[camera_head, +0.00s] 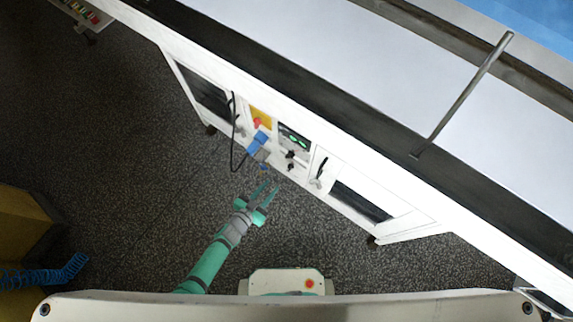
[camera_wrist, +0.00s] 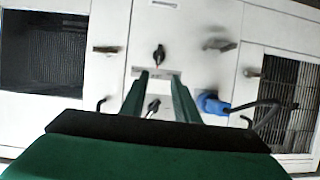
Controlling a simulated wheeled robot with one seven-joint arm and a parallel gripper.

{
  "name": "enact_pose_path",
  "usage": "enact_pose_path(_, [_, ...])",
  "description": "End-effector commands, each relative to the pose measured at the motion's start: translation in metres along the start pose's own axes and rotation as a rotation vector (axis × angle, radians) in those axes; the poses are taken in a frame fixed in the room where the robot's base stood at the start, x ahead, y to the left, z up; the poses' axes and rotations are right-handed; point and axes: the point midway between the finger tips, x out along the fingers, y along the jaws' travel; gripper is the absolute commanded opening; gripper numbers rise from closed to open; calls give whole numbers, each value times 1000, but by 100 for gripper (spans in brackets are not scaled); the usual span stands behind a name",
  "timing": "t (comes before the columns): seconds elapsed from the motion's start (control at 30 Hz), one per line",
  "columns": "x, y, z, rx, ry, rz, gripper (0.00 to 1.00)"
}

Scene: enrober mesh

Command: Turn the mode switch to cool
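Two black rotary knobs sit on the white front panel of the machine, one above the other: the upper knob (camera_head: 290,153) and the lower knob (camera_head: 290,166). I cannot read labels, so I cannot tell which is the mode switch or where cool lies. My gripper (camera_head: 268,190) is open and empty in front of the panel, a little below the knobs in the head view. In the wrist view, my gripper (camera_wrist: 160,78) has its two green fingers apart.
A blue plug (camera_head: 258,142) with a black cable sits left of the knobs; it also shows in the wrist view (camera_wrist: 210,103). A red button (camera_head: 257,123) on yellow and a lit display (camera_head: 294,138) are above. Door handles (camera_wrist: 106,49) flank the panel.

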Motion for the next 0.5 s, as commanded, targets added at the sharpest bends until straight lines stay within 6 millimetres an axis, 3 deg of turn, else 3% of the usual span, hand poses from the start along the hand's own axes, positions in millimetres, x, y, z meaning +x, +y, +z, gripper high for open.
enact_pose_path(0.1, [20,1,5,-7,-4,20,28])
enact_pose_path(0.37, [40,1,7,-13,-5,29,28])
enact_pose_path(0.5, [61,3,7,-14,-5,30,28])
